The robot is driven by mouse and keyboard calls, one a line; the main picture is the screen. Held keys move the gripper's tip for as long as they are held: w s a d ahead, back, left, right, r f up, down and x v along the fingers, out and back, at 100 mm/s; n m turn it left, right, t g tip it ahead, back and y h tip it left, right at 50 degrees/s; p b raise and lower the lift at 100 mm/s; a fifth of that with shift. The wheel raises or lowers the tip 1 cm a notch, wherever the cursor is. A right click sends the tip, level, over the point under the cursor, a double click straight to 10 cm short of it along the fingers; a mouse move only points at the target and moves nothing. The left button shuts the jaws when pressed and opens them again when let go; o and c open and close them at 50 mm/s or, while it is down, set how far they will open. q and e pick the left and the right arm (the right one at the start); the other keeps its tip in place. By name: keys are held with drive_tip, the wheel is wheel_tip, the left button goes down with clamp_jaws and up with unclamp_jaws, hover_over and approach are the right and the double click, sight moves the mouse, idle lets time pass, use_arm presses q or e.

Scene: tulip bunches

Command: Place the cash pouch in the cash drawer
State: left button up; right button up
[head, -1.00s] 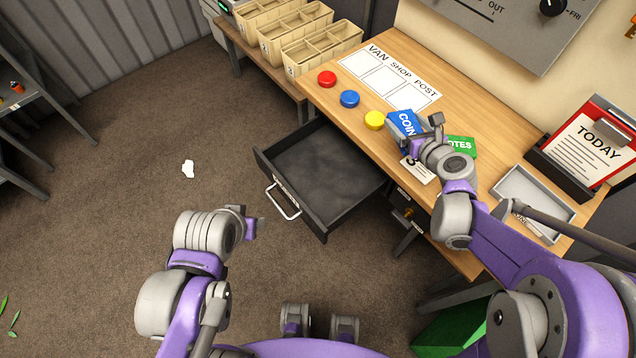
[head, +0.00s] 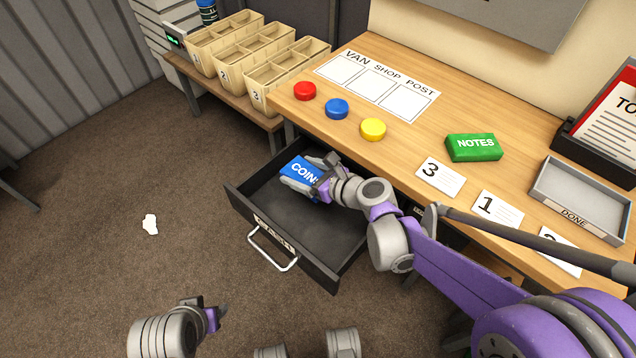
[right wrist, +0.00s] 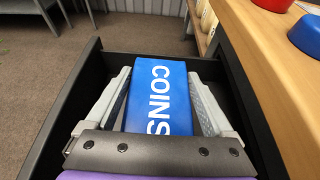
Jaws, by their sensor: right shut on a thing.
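The blue pouch marked COINS (head: 300,167) is between the fingers of my right gripper (head: 312,182). In the right wrist view the blue pouch (right wrist: 158,88) lies between both fingers, inside the outline of the drawer walls. The black cash drawer (head: 300,228) is pulled open below the table, with a white handle and a CASH label. The pouch is over the drawer's back part; I cannot tell whether it touches the drawer floor. My left gripper (head: 212,312) is low at the left, away from the drawer and empty; its finger gap is not clear.
A green NOTES block (head: 473,148), number cards and a grey DONE tray (head: 583,200) are on the table. Red, blue and yellow buttons (head: 373,129) line the edge above the drawer. Wooden bins (head: 285,75) stand at the back left.

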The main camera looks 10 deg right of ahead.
sight(302, 199)
drive_tip(key=shift+w+a+f, duration=0.1)
drive_tip(key=shift+w+a, duration=0.05)
drive_tip(key=shift+w, duration=0.1)
wheel_tip(302, 199, down, 10)
drive_tip(key=b, duration=0.3)
drive_tip(key=shift+b, duration=0.4)
drive_tip(key=o, duration=1.3)
drive_tip(key=shift+f, duration=0.1)
drive_tip(key=shift+s+r, duration=0.15)
drive_tip(key=shift+r, duration=0.15)
drive_tip(key=p+v, duration=0.2)
drive_tip(key=v, duration=0.9)
drive_tip(key=shift+s+d+p, duration=0.2)
drive_tip(key=shift+d+p, duration=0.05)
drive_tip(key=shift+p, duration=0.05)
